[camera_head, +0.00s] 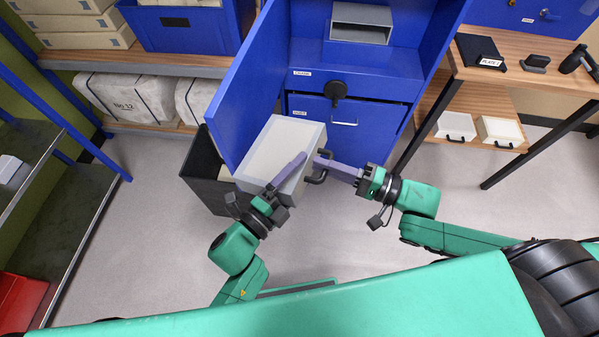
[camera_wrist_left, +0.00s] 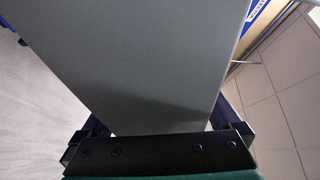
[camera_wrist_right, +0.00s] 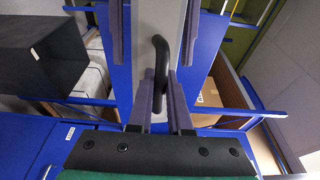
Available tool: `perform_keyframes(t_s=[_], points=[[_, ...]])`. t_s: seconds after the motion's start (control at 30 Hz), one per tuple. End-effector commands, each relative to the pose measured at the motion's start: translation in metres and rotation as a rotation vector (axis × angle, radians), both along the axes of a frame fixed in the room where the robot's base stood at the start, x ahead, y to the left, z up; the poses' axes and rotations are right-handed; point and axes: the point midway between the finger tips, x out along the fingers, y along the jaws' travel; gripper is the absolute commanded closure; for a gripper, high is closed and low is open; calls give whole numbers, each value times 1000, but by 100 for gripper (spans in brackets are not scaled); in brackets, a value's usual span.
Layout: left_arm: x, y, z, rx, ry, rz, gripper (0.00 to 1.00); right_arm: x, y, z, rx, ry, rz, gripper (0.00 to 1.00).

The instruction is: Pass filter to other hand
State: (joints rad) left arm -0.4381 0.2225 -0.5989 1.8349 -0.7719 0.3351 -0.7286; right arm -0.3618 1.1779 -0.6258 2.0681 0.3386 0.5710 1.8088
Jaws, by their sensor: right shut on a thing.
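The filter is a pale grey-white box (camera_head: 285,150) with a black handle (camera_head: 318,168), held tilted in the air in front of the blue cabinet. My right gripper (camera_head: 322,163) comes from the right and is shut on the handle; the right wrist view shows the handle (camera_wrist_right: 160,62) between its fingers. My left gripper (camera_head: 294,168) is at the filter's near side, one finger lying along it. In the left wrist view the filter's grey face (camera_wrist_left: 145,65) fills the space between widely spread fingers and hides their tips. I cannot tell whether they touch it.
The blue cabinet (camera_head: 355,60) has its door (camera_head: 245,85) open behind the filter. A dark bin (camera_head: 205,175) stands below left. A metal shelf rack (camera_head: 75,220) is at the left, a wooden table (camera_head: 510,80) at the right. The floor between is clear.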

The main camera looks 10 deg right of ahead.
Motion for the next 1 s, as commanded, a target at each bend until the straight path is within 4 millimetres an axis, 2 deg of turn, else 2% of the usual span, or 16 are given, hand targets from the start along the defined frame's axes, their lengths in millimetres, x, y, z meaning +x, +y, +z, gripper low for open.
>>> perform_keyframes(t_s=[0.03,0.17,0.2,0.23,0.27,0.3,0.33,0.83,1.0], points=[[0,0,0,0,0,0,23,0,0,1,2,-2,0,100],[0,0,0,0,0,0,73,0,0,1,2,-2,1,100],[0,0,0,0,0,0,88,0,0,1,1,-2,1,100],[0,0,0,0,0,0,98,0,0,1,1,-3,1,100],[0,0,1,0,-1,0,98,0,0,1,1,-3,1,72],[0,0,1,0,-2,-1,98,0,0,1,1,-2,1,56],[0,0,1,-1,-2,-1,98,0,0,1,1,-2,0,48],[-1,-1,4,-7,-7,-4,98,-1,-1,-2,-4,5,-1,48],[-1,-1,3,-6,-7,-4,98,-10,-15,-3,-8,8,-1,48]])
